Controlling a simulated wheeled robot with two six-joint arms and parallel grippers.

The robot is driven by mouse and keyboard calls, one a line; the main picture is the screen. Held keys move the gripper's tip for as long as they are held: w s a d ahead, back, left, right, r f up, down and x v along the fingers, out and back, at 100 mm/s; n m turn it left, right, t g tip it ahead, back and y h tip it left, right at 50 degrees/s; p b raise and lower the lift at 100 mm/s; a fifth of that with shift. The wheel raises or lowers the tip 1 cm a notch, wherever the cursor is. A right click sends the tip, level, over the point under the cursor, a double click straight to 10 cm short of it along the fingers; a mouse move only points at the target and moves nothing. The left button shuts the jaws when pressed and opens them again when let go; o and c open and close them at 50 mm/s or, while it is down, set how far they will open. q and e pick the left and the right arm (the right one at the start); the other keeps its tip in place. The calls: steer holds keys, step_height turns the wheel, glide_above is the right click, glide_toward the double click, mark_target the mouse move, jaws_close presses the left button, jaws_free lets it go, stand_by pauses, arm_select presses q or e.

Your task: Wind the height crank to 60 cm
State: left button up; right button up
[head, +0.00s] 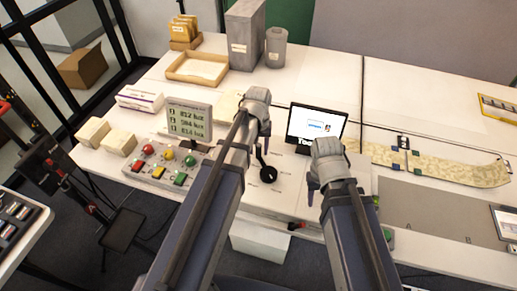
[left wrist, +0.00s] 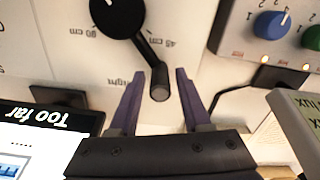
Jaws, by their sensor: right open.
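The black height crank (left wrist: 115,14) is at the top of the left wrist view, with its arm slanting down to a round grip (left wrist: 160,88). Scale labels beside it show "45 cm" on the right and a partly readable mark on the left. My left gripper (left wrist: 160,74) is open, its two purple fingers on either side of the grip with gaps visible. In the head view the crank (head: 268,174) is on the white panel just below my left gripper (head: 264,145). My right gripper (head: 311,190) is open and empty, right of the crank; its fingers are partly hidden.
A screen (head: 317,125) stands behind the crank; the left wrist view shows "Too far" on it. A panel of coloured knobs (head: 165,165) and a lux display (head: 187,119) lie to the left. A patterned strip (head: 440,168) lies to the right.

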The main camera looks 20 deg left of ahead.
arm_select(q)
jaws_close()
stand_by(0.3)
